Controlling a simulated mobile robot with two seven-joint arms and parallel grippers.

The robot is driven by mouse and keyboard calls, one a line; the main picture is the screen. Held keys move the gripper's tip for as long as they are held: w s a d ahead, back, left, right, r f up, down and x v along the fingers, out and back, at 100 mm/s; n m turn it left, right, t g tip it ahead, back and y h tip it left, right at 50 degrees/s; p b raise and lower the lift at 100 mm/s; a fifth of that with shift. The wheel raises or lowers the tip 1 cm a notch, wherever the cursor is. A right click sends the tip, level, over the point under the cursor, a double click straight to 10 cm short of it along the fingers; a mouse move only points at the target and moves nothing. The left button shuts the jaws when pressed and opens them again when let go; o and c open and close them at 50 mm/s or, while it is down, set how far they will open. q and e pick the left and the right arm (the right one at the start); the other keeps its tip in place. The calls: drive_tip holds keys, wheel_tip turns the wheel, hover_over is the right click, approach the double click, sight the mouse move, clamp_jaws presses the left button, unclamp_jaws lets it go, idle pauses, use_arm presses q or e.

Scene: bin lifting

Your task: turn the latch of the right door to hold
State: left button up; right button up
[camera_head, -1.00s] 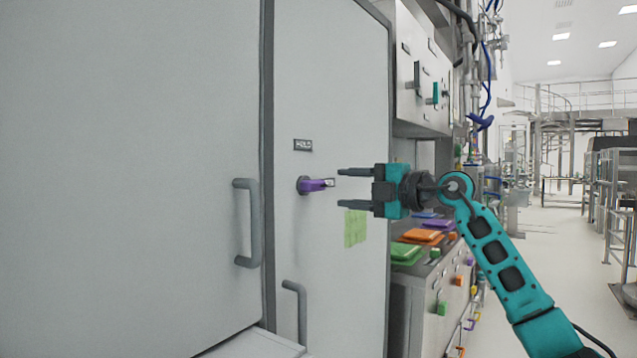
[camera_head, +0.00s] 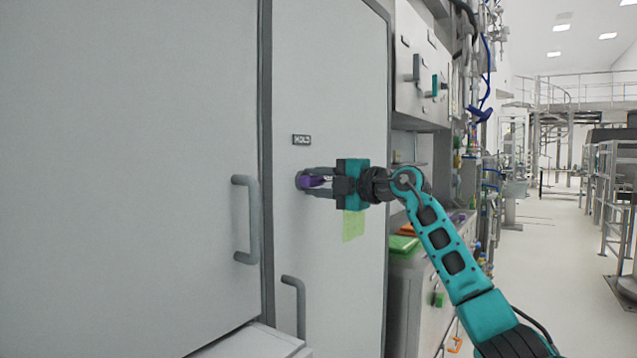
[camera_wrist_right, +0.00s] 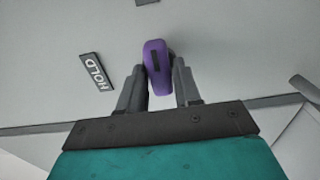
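The purple latch (camera_head: 313,182) sits on the right door (camera_head: 335,80), below the HOLD label (camera_head: 301,140). In the head view it lies about level and reaches out to the right. My right gripper (camera_head: 318,182) has its fingers above and below the latch. In the right wrist view the latch (camera_wrist_right: 157,66) stands between the two fingertips (camera_wrist_right: 158,82), with a small gap visible at least on one side, so the fingers look open around it. The HOLD label (camera_wrist_right: 95,71) shows to its left there. My left gripper is not in view.
The left door (camera_head: 130,150) has a grey handle (camera_head: 248,220). Another grey handle (camera_head: 295,305) is low on the right door. A green note (camera_head: 353,225) is stuck below my right gripper. A counter with coloured trays (camera_head: 403,244) stands to the right.

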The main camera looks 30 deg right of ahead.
clamp_jaws()
